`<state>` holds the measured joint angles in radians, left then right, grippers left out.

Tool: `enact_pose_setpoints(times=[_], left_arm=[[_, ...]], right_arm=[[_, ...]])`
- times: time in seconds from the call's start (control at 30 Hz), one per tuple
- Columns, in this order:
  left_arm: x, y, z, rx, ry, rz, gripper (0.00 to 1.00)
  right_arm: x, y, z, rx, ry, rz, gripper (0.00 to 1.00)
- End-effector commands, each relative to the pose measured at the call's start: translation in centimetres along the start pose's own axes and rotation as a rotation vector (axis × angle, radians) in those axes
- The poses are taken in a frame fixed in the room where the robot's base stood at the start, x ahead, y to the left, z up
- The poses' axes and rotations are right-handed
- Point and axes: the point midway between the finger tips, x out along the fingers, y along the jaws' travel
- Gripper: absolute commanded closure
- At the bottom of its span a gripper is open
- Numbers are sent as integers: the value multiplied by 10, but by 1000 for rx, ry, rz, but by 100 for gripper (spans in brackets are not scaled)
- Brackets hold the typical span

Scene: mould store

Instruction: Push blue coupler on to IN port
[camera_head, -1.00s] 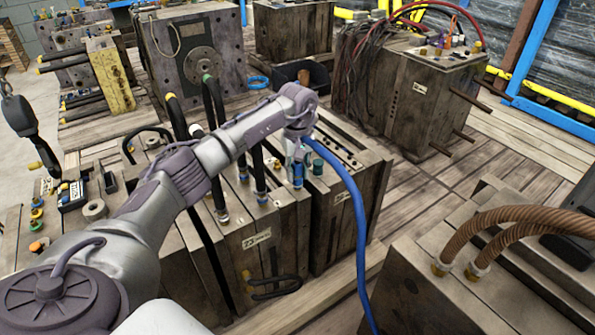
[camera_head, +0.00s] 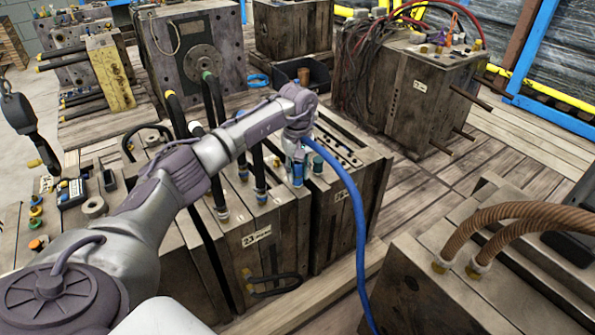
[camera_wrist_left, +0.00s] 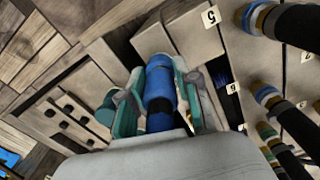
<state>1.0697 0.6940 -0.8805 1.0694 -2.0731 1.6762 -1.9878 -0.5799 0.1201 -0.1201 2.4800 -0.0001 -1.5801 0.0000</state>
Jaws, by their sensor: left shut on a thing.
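My left gripper (camera_head: 298,163) is shut on the blue coupler (camera_wrist_left: 160,90), which sits between its teal finger pads in the left wrist view. The coupler (camera_head: 297,174) points down at the top of a wooden-looking mould block (camera_head: 346,210) in the head view. A blue hose (camera_head: 357,215) arches from the gripper down to the front. The IN port cannot be made out; the coupler and fingers cover the spot below them. Whether the coupler touches the block cannot be told. My right gripper is not in view.
A teal fitting (camera_head: 318,164) stands close right of the gripper. A block with brown hoses (camera_head: 470,270) is at front right. Plank floor between is clear.

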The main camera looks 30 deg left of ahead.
Motion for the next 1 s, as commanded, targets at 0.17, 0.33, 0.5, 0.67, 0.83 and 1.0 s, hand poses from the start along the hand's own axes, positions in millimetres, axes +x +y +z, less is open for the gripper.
enact_pose_setpoints(times=[0.17, 0.33, 0.5, 0.67, 0.83, 1.0], left_arm=[[-1, 0, 0, 0, 0, 1, 100], [0, 0, 0, 0, 0, 1, 100], [0, 0, 0, 0, 0, 1, 100], [0, 0, 0, 0, 1, 1, 100], [2, 0, 0, 0, 0, 2, 100], [2, 0, 0, 0, -1, 1, 58]], right_arm=[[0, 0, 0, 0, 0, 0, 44], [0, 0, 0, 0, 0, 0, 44], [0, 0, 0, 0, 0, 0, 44], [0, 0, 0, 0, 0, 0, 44], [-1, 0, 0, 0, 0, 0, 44], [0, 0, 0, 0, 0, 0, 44]])
